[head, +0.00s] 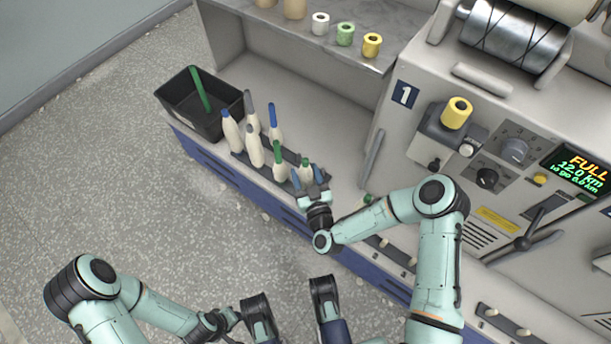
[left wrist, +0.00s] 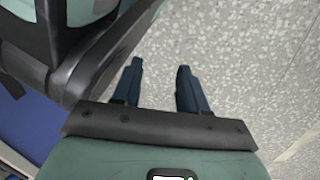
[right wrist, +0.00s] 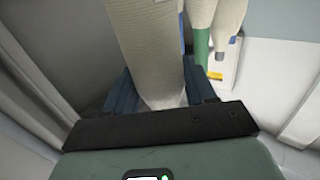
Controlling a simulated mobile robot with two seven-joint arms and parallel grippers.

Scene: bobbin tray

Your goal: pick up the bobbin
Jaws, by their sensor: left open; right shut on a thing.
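My right gripper (head: 307,177) is at the front right end of the bobbin rack, its two blue fingers around a cream bobbin with a green top (head: 305,164). In the right wrist view the cream bobbin (right wrist: 155,45) stands between the fingers, filling the gap, so the gripper is shut on it. Its far end is cut off there. I cannot tell whether it is clear of the rack. Several other cream bobbins (head: 254,150) with grey, blue or green tips stand in the dark rack (head: 239,157). My left gripper (left wrist: 160,85) is open and empty above the speckled floor.
A black bin (head: 175,98) holding a green tube stands left of the rack. The machine (head: 400,130) with knobs and a display rises on the right. A shelf (head: 385,58) with small coloured spools is behind. The floor at left is clear.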

